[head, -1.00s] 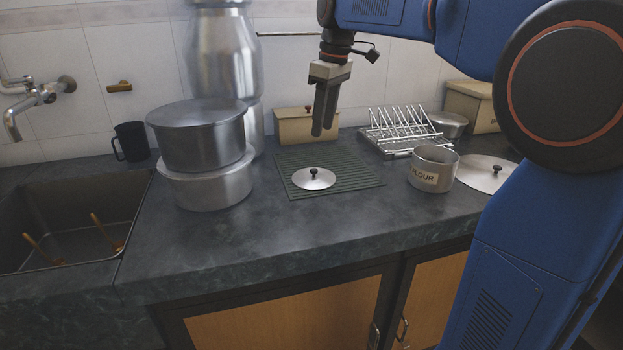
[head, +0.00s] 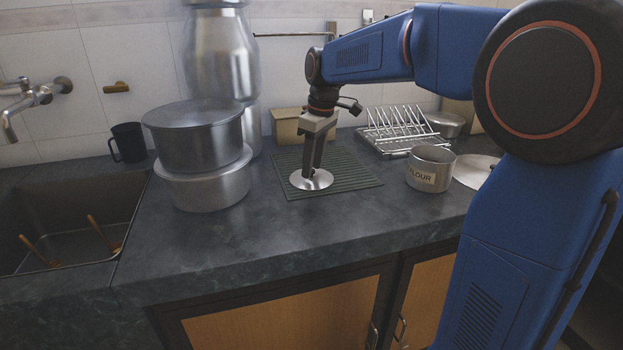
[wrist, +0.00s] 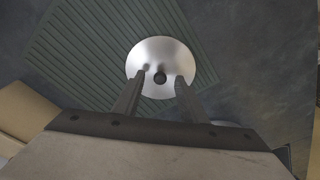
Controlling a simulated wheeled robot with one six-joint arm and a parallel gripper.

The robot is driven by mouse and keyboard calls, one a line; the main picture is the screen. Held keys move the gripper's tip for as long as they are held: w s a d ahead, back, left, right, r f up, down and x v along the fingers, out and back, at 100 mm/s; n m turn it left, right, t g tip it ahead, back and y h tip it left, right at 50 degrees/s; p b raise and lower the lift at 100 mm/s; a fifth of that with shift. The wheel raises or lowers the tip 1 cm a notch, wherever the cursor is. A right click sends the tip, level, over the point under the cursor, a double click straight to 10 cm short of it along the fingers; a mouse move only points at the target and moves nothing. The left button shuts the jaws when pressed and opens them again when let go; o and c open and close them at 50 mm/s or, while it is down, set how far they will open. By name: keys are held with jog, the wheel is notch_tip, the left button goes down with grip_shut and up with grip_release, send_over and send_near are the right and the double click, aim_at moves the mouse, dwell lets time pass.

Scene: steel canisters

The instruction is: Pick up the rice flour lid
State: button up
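The lid (head: 311,180) is a small round steel disc with a dark knob, lying on the green ribbed mat (head: 352,177). In the wrist view the lid (wrist: 160,57) lies just beyond my fingertips, and its dark knob (wrist: 160,78) shows between them. My gripper (head: 312,168) points down right over the lid, hiding the knob in the head view. In the wrist view my gripper (wrist: 163,82) is open, with one finger on each side of the knob and a gap to it. The open steel pot labelled FLOUR (head: 430,169) stands to the right of the mat.
Stacked large pots (head: 200,150) stand left of the mat, beside the sink (head: 70,225). A steel dish rack (head: 400,130) and a tan box (head: 288,126) are behind. A larger lid (head: 474,170) lies right of the FLOUR pot. The front counter is clear.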

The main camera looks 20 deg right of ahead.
jog(key=shift+f, duration=0.3)
jog(key=shift+c, duration=0.5)
grip_shut()
